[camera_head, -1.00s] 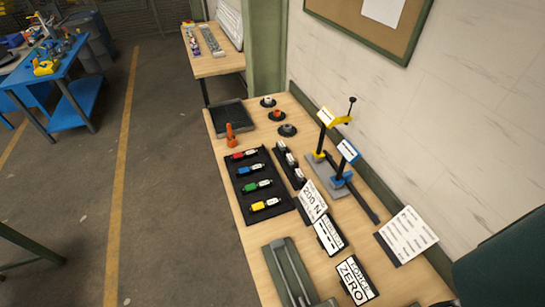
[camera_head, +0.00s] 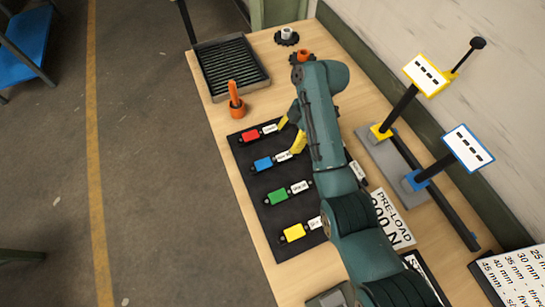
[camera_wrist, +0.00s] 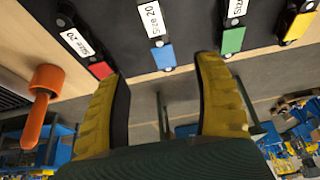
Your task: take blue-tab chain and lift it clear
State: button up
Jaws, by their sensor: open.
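The blue-tab chain (camera_head: 263,164) lies in the second row of the black mat (camera_head: 252,190), between the red-tab chain (camera_head: 251,134) and the green-tab chain (camera_head: 277,196). My gripper (camera_head: 291,134) is open, with yellow fingers over the label ends of the red and blue rows. In the wrist view my gripper (camera_wrist: 163,75) has the blue tab between the lines of its fingers, with nothing held. Height above the chain cannot be told.
A yellow-tab chain (camera_head: 293,233) lies in the mat's front row. An orange upright tool (camera_head: 236,100) and a ribbed tray (camera_head: 231,66) stand behind. Yellow-headed (camera_head: 427,74) and blue-headed (camera_head: 467,147) stands are at right. My arm hides part of the table.

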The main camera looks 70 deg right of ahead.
aim_at(274, 160)
jog(key=b+x, duration=0.2)
jog(key=x, duration=0.5)
jog(key=shift+f, duration=0.15)
jog(key=b+x, duration=0.1)
jog(key=x, duration=0.4)
jog(key=shift+w+f, duration=0.1)
jog(key=shift+f, duration=0.2)
grip_shut()
jog(key=shift+r, duration=0.1)
